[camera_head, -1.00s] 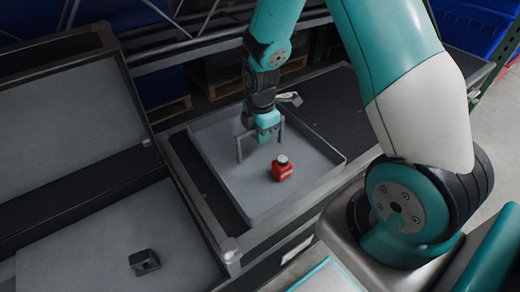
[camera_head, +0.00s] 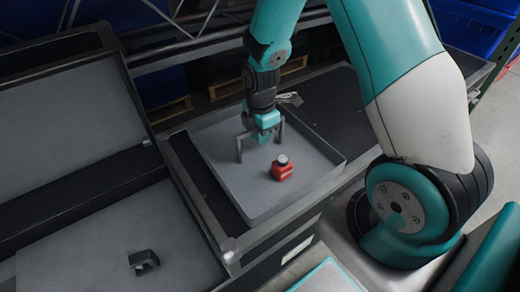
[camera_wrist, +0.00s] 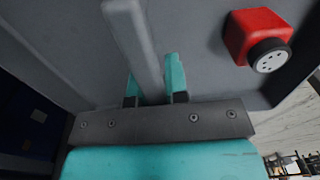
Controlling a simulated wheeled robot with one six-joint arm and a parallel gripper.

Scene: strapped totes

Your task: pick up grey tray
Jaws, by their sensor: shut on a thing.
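The grey tray (camera_head: 222,178) is a shallow, square tray with low walls, in the middle of the head view. A grey arched handle (camera_head: 239,148) stands up over its floor. My gripper (camera_head: 264,136) points down at the top of this handle. In the wrist view the handle bar (camera_wrist: 133,40) runs between the two teal fingers of my gripper (camera_wrist: 156,88), which are shut on it. I cannot tell whether the tray is lifted off the surface below.
A red item (camera_head: 282,172) with a round dark-and-light top sits inside the tray, also in the wrist view (camera_wrist: 255,35). A small dark object (camera_head: 144,262) lies on a grey surface (camera_head: 110,240) at left. Blue bins (camera_head: 475,25) stand at upper right.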

